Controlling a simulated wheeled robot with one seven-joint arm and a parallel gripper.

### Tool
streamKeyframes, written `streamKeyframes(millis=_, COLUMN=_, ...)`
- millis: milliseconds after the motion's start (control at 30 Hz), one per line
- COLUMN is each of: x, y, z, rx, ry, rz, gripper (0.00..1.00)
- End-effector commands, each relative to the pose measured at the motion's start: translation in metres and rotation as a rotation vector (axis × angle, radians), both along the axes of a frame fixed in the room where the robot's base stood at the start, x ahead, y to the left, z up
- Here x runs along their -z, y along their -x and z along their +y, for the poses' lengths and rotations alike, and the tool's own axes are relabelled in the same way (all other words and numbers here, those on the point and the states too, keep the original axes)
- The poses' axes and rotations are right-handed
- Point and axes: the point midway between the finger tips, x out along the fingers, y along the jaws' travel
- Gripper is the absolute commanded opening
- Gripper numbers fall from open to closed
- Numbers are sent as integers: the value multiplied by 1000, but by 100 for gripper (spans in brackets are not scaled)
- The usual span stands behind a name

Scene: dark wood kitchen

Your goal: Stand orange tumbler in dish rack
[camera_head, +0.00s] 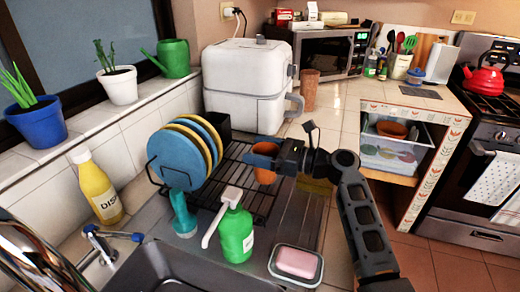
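The orange tumbler (265,176) is upright at the right part of the black wire dish rack (232,172), among or just above its wires; I cannot tell whether its base touches the rack. My gripper (264,159) reaches in from the right, and its dark fingers cross the tumbler's middle. It looks shut on the tumbler, though the far finger is hidden. Blue and yellow plates (176,160) stand in the left part of the rack.
A green soap bottle (236,234), a teal brush or bottle (183,215) and a soap dish (296,264) are in front of the rack. A white air fryer (245,85) stands behind it. A brown cup (309,92) is on the back counter. The sink (180,272) lies at front left.

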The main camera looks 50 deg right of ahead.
Motion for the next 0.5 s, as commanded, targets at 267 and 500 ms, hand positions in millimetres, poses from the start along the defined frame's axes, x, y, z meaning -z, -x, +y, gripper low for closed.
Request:
streamKeyframes(millis=267, x=0, y=0, z=0, rx=0, ry=0, rz=0, gripper=100)
streamKeyframes(millis=500, x=-2, y=0, z=0, rx=0, ry=1, rz=0, gripper=100)
